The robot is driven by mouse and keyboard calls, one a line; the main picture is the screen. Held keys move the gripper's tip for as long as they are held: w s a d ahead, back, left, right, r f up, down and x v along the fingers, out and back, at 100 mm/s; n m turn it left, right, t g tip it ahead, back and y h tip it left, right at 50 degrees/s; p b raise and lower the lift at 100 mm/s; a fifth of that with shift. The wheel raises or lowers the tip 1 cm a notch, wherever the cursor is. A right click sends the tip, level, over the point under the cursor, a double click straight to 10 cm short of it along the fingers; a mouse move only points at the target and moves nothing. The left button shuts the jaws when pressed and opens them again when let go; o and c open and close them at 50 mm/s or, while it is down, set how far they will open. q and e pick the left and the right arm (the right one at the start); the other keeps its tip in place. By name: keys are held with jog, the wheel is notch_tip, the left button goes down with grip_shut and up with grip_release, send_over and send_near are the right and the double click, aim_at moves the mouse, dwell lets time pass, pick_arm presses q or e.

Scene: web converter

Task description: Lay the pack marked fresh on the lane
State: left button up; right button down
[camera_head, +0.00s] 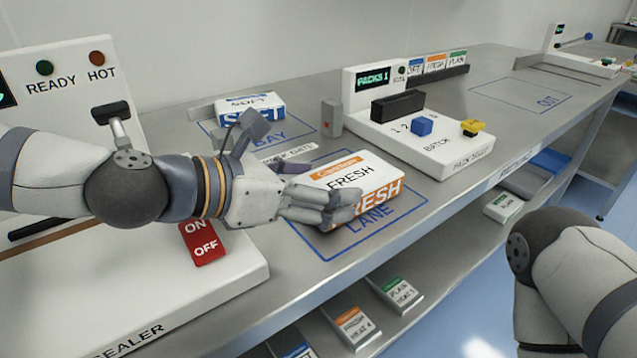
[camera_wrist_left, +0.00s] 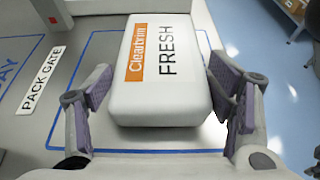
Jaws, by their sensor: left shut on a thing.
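The pack marked fresh (camera_head: 358,182) is a white block with an orange label, in the middle of the head view. My left gripper (camera_head: 305,178) is shut on it. In the left wrist view the pack (camera_wrist_left: 165,65) lies between the two fingers of the gripper (camera_wrist_left: 165,98), with its FRESH face up. The lane (camera_head: 322,249) is a blue outline on the steel bench. The pack is over the lane outline and covers part of it; I cannot tell whether it touches the bench. My right gripper is out of view; only part of that arm shows.
A pack marked SOFT (camera_head: 250,107) lies in the bay behind my left arm. A pack gate post (camera_head: 332,117) and the pack digest console (camera_head: 425,135) stand beyond the lane. The sealer (camera_head: 180,300) is at left. Several packs lie on the lower shelf (camera_head: 440,255).

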pick_arm(q)
jog(key=shift+f, duration=0.2)
jog(key=o, duration=1.4)
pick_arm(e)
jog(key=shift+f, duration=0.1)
pick_arm(q)
jog(key=shift+o, duration=0.2)
jog(key=shift+r, duration=0.3)
jog(key=p+v, duration=0.1)
jog(key=v, duration=0.2)
jog(key=p+v, duration=0.1)
jog(key=v, duration=0.3)
jog(key=p+v, duration=0.1)
jog(key=v, duration=0.3)
jog(key=shift+r, duration=0.4)
jog(key=shift+s+a+p, duration=0.25)
jog(key=shift+a+p, duration=0.05)
jog(key=shift+a+f, duration=0.1)
jog(key=shift+f, duration=0.15)
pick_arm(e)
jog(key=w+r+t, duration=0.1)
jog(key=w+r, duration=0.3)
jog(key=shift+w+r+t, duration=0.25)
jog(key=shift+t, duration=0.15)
